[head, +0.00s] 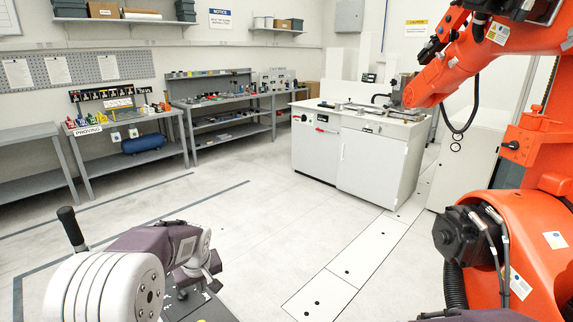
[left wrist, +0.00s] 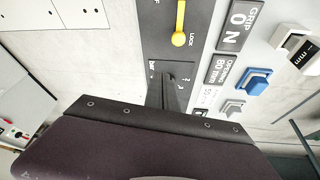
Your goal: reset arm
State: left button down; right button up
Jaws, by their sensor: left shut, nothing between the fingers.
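My left arm comes in from the lower left in the head view, with a dark purple link and white joints. My left gripper (head: 207,283) is low in that view, over a dark surface, and its fingertips are hard to make out there. In the left wrist view the dark fingers of the left gripper (left wrist: 170,82) are together and empty, in front of a dark panel (left wrist: 158,50). I cannot tell whether they touch it. A yellow-knobbed lever (left wrist: 179,38) marked LOCK is on this panel. My right gripper is out of view.
Beside the panel are GRIP ON and OPENING 80 mm labels and a blue button (left wrist: 253,84). A large orange robot arm (head: 520,200) fills the right side. A white cabinet (head: 375,160) and workbenches (head: 225,105) stand behind. The middle floor (head: 255,210) is clear.

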pick_arm(q)
jog(key=s+d+f+m+g+h+p, duration=0.1)
jog(key=s+d+m, duration=0.2)
jog(key=s, duration=0.7)
jog(key=s+d+f+m+g+h, duration=0.1)
jog(key=s+d+m, duration=0.3)
jog(key=s, duration=0.7)
jog(key=shift+d+f+p, duration=0.35)
jog(key=shift+d+f, duration=0.45)
jog(key=shift+d, duration=0.1)
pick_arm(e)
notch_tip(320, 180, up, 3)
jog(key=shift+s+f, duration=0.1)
pick_arm(q)
jog(key=shift+s, duration=0.15)
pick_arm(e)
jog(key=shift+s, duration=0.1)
